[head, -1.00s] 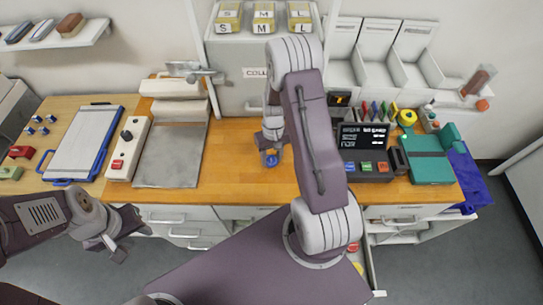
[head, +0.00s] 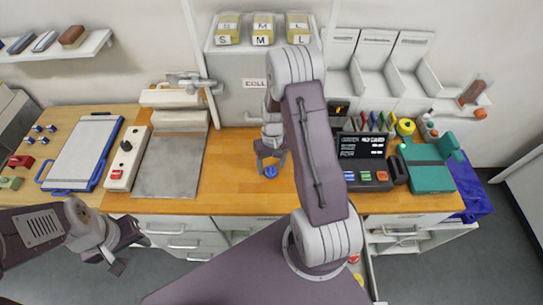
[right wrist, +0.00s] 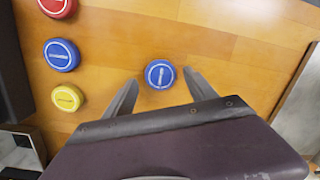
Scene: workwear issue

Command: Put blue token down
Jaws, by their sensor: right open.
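The blue token (head: 270,172) lies flat on the wooden worktop (head: 235,180), left of my right forearm in the head view. My right gripper (head: 270,160) is open just above it. In the right wrist view the blue token (right wrist: 160,74) sits between the spread fingertips of my right gripper (right wrist: 163,82), with a gap on either side. My left gripper (head: 128,252) hangs in front of the counter, empty, its fingers apart.
In the right wrist view a red token (right wrist: 57,5), a second blue token (right wrist: 61,54) and a yellow token (right wrist: 67,97) lie at left. A dark order terminal (head: 366,160) stands right of my arm. A grey plate (head: 168,167) lies left; the wood between is clear.

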